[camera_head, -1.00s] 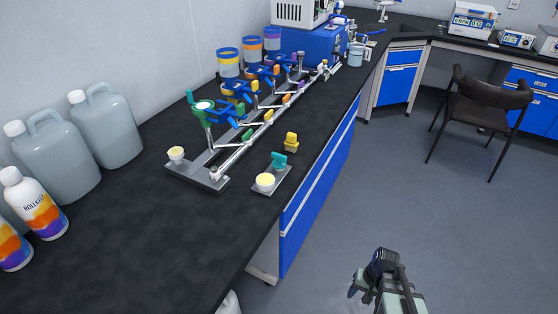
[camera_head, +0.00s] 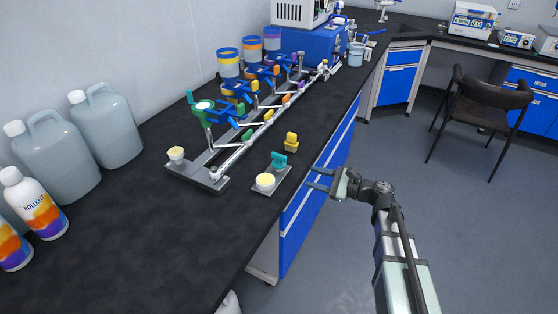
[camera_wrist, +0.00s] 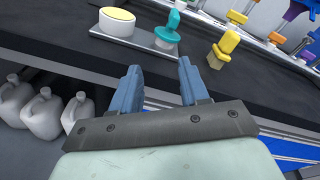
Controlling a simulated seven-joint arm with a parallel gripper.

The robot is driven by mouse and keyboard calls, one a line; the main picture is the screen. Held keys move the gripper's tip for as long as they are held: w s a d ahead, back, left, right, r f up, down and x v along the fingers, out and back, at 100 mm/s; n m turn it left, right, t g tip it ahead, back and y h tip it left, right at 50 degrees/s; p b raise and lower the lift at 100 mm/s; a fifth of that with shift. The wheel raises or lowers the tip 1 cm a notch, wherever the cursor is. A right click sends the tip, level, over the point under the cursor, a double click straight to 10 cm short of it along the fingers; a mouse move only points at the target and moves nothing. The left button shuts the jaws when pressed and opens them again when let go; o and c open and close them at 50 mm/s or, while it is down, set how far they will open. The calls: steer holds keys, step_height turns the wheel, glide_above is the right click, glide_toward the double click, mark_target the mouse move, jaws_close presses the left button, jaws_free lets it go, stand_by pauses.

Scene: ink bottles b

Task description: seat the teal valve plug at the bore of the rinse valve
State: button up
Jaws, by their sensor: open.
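The teal valve plug (camera_head: 278,160) stands on a small grey plate (camera_head: 284,177) near the bench's front edge, behind a pale yellow round pad on the same plate. It also shows in the wrist view (camera_wrist: 170,28), beyond my fingertips. The valve assembly (camera_head: 222,145) is a long metal rail with several coloured valves and blue-clamped cups. I cannot tell which one is the rinse valve, and its bore is not clear to see. My gripper (camera_head: 319,179) is open and empty, off the bench's front edge, to the right of the teal plug. Its two blue fingers (camera_wrist: 157,80) point toward the bench.
A yellow plug (camera_head: 291,141) stands just behind the teal one. The round pale yellow pad (camera_head: 265,181) is beside it. Large jugs (camera_head: 104,127) and bottles (camera_head: 36,204) stand at the left. A chair (camera_head: 482,105) stands at the right.

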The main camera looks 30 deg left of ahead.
mark_target(279, 159)
steer(key=a+m, duration=0.2)
steer(key=a, duration=0.1)
steer(key=a+r+m, duration=0.1)
steer(key=a+m, duration=0.1)
steer(key=a, duration=0.1)
steer(key=a+r+m+y, duration=0.1)
steer(key=a+m, duration=0.1)
steer(key=shift+w+a, duration=0.2)
steer(key=shift+a, duration=0.2)
steer(key=shift+w+a, duration=0.15)
steer(key=shift+a, duration=1.15)
steer(key=shift+w+a, duration=0.1)
steer(key=shift+a, duration=1.15)
jaws_close()
